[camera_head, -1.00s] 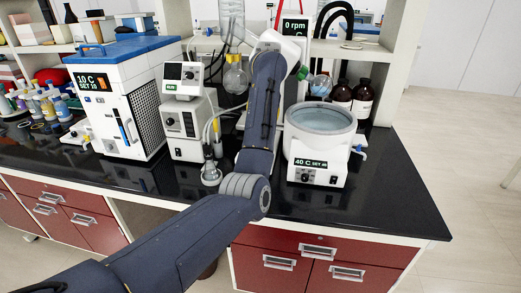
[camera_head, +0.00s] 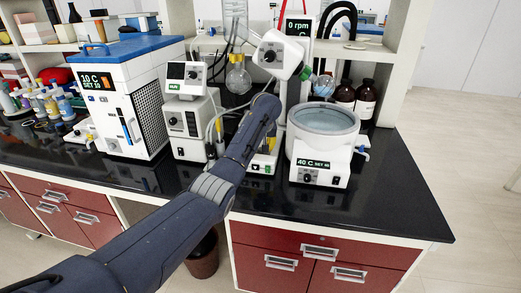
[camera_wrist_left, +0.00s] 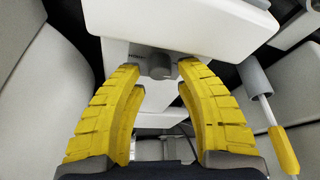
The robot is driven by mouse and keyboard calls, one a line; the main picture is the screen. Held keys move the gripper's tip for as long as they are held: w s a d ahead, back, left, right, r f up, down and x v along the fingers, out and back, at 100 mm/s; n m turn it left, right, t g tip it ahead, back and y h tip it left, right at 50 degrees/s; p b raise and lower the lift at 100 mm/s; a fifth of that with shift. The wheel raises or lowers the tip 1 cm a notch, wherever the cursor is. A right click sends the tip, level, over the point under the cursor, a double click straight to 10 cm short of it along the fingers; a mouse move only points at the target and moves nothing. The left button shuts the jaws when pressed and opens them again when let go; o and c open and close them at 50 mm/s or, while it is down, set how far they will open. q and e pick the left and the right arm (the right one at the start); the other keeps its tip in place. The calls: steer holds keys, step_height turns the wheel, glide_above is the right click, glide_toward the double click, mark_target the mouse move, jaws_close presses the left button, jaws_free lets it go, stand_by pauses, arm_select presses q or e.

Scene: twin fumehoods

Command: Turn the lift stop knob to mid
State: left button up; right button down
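In the left wrist view, a small grey knob (camera_wrist_left: 158,66) sits on a white panel under a white housing. Dark lettering beside it is partly readable at most, and its pointer setting cannot be made out. The two yellow fingers of my left gripper (camera_wrist_left: 160,70) are open, one tip on either side of the knob, with little visible gap; contact cannot be told. In the head view my left arm reaches in front of the rotary evaporator (camera_head: 280,55), and the gripper and this knob are hidden behind it. My right gripper is out of view.
A heating bath (camera_head: 319,166) reading 40 C stands right of my arm. A vacuum pump unit (camera_head: 188,130) and a blue-lidded chiller (camera_head: 125,75) stand left. Brown bottles (camera_head: 364,99) are behind the bath. The black bench front right (camera_head: 400,205) is clear.

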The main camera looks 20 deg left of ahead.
arm_select(q)
steer(key=shift+x, duration=0.95)
steer(key=shift+r, duration=0.1)
jaws_close()
